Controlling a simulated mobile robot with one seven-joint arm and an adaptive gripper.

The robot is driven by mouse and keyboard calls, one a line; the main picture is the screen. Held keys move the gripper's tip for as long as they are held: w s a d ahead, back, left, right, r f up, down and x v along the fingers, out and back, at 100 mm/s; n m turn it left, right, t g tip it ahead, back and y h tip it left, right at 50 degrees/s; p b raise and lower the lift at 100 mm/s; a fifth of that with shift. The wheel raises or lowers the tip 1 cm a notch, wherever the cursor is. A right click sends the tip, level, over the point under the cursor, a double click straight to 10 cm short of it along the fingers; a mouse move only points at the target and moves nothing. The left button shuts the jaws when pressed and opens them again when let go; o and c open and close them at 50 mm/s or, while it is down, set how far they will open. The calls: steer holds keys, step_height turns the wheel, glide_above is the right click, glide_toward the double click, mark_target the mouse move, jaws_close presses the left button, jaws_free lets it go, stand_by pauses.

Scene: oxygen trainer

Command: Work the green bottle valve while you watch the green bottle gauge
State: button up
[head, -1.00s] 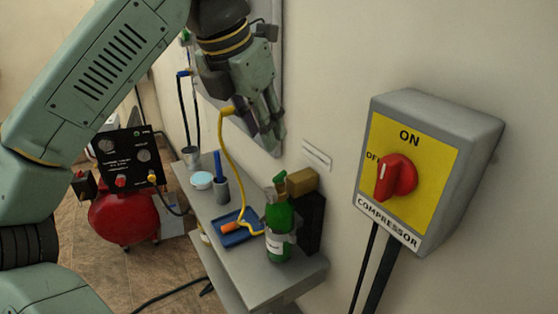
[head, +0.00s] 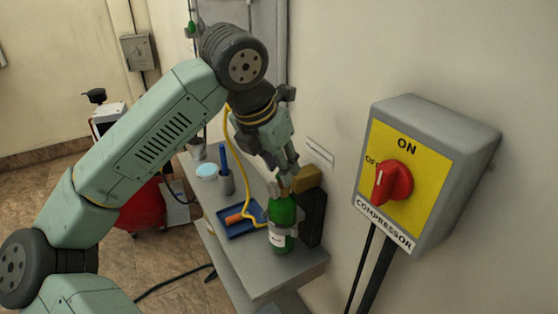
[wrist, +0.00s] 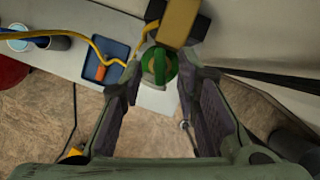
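The green bottle (head: 283,228), with a white label, stands upright on the grey shelf, right of the blue tray. Its green valve (wrist: 160,66) shows from above in the wrist view, with a pale bar across its middle. My gripper (head: 284,174) points down over the bottle top and hides most of the valve in the head view. In the wrist view my gripper (wrist: 162,82) is open, one finger on each side of the valve, with gaps showing. I cannot make out a gauge dial for the green bottle in either view.
A yellow block (head: 306,178) on a black part stands close behind the bottle by the wall. A yellow hose (head: 238,160) runs to the blue tray (head: 233,229). The compressor switch box (head: 440,160) is on the wall at right.

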steer(key=shift+c, duration=0.5)
jaws_close()
